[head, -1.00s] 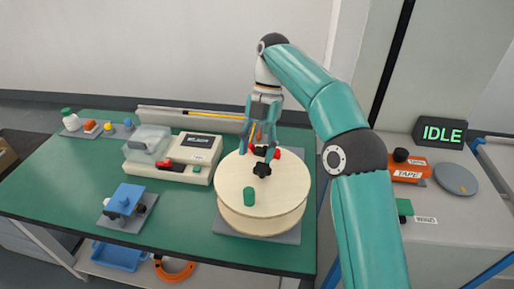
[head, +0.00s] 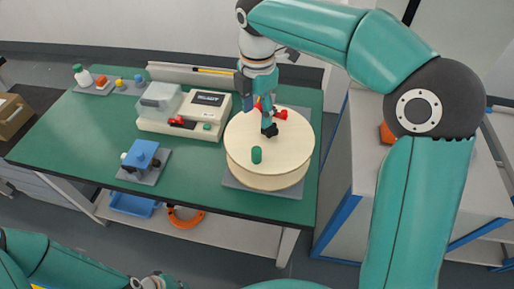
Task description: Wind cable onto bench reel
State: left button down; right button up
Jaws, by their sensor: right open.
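The bench reel (head: 287,154) has pale wooden flanges and lies flat on a grey plate at the right end of the green bench (head: 95,140). A green peg (head: 256,155) stands on its top near the front, and a black knob (head: 269,130) sits near its centre. My right gripper (head: 263,101) is open, pointing down over the rear of the reel, close to a red part (head: 279,114). I cannot tell whether it touches anything. I cannot make out cable on the reel.
A beige machine (head: 200,113) with a clear cover and display stands left of the reel. A blue fixture (head: 140,155) is in front of it. A long trough (head: 190,73) runs along the back. An orange coil (head: 186,217) and blue bin (head: 133,204) lie on the lower shelf.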

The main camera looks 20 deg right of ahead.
aim_at(257, 149)
notch_tip(257, 149, down, 16)
jog(key=shift+w+r, duration=0.1)
dwell(0.5)
grip_shut()
